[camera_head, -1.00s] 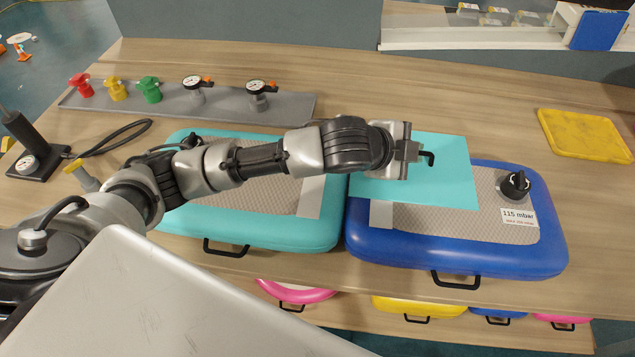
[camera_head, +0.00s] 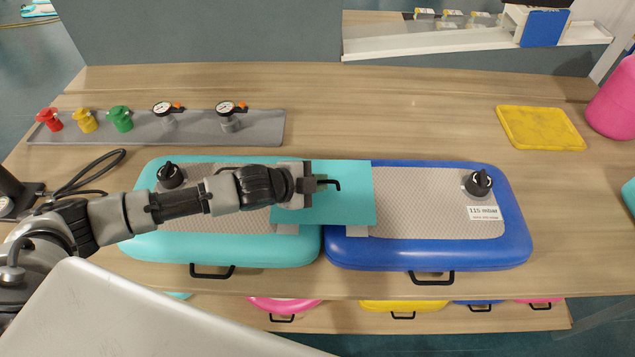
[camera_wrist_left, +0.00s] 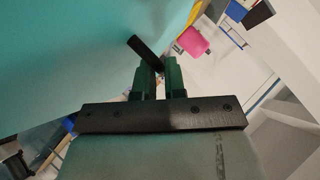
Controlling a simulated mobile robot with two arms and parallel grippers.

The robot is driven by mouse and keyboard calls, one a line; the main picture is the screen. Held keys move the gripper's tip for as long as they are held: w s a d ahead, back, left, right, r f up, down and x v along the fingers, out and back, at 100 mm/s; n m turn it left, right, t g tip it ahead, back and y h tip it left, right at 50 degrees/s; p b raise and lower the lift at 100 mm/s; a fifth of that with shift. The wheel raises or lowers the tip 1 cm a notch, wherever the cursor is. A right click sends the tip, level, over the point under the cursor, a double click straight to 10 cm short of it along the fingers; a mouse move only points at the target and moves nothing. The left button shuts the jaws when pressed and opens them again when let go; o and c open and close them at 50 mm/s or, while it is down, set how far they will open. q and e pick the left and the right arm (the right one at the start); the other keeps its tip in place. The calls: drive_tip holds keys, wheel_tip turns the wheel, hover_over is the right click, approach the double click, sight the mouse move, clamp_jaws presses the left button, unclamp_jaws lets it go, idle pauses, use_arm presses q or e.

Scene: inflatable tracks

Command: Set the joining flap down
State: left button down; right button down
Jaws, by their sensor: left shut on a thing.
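The joining flap (camera_head: 345,200) is a flat teal sheet with a black handle (camera_head: 327,184). In the head view it covers the seam between the teal inflatable track (camera_head: 225,248) and the blue inflatable track (camera_head: 430,252). My left gripper (camera_head: 318,184) is shut on the flap's handle. In the left wrist view the fingers (camera_wrist_left: 160,80) close around the black handle, with the flap's teal face (camera_wrist_left: 80,50) beside them. I cannot tell whether the flap touches both tracks. My right gripper is not in view.
Black knobs stand on the teal track (camera_head: 170,175) and the blue track (camera_head: 479,182). A grey rail (camera_head: 160,130) with coloured valves and gauges lies behind. A yellow tray (camera_head: 540,128) is at the back right.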

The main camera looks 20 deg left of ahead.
use_arm(q)
drive_tip(key=shift+f, duration=0.9)
drive_tip(key=shift+f, duration=0.45)
drive_tip(key=c, duration=1.2)
unclamp_jaws()
